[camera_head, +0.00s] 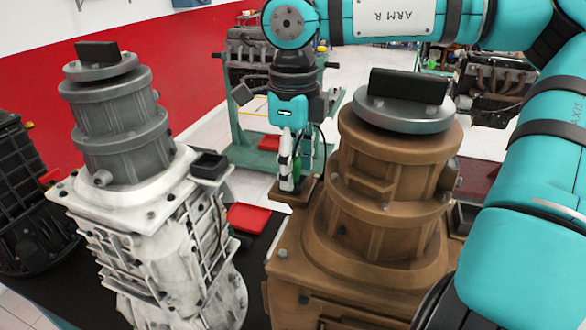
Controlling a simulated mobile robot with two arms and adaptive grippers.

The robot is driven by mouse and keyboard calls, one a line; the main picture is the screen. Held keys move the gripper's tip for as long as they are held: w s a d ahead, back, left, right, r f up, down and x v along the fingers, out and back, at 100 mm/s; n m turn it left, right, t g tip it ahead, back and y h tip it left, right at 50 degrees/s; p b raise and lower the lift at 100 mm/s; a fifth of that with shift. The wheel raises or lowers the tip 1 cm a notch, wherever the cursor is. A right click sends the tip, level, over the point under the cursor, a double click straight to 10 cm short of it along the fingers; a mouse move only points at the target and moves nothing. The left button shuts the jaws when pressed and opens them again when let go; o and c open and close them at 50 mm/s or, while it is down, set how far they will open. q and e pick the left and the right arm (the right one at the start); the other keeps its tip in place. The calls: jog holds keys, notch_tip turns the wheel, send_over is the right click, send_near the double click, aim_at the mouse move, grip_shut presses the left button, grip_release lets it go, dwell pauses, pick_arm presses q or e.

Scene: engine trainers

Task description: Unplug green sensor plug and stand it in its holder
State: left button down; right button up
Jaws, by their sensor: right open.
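My right gripper (291,180) points straight down between the white and brown gearbox units, in the middle of the picture. It is open, seen edge-on, with its fingertips at a small brown ledge (307,192) beside the brown unit. A bit of green, which looks like the green sensor plug (297,167), shows at the fingers. The fingers hide most of it, and I cannot tell whether they touch it. A small black open-topped box (209,165) sits on the edge of the white unit; I cannot tell if it is the holder. My left gripper is out of view.
The white unit (150,215) stands left and the brown unit (385,190) right, both tall. A red tray (248,218) lies between them on the dark table top. Another dark unit (25,200) is at far left. Engines on stands are behind.

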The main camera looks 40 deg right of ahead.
dwell(0.4)
grip_shut()
jog(key=shift+r, duration=0.1)
jog(key=shift+r+p, duration=1.9)
jog(key=shift+r, duration=1.05)
jog(key=shift+w, duration=0.1)
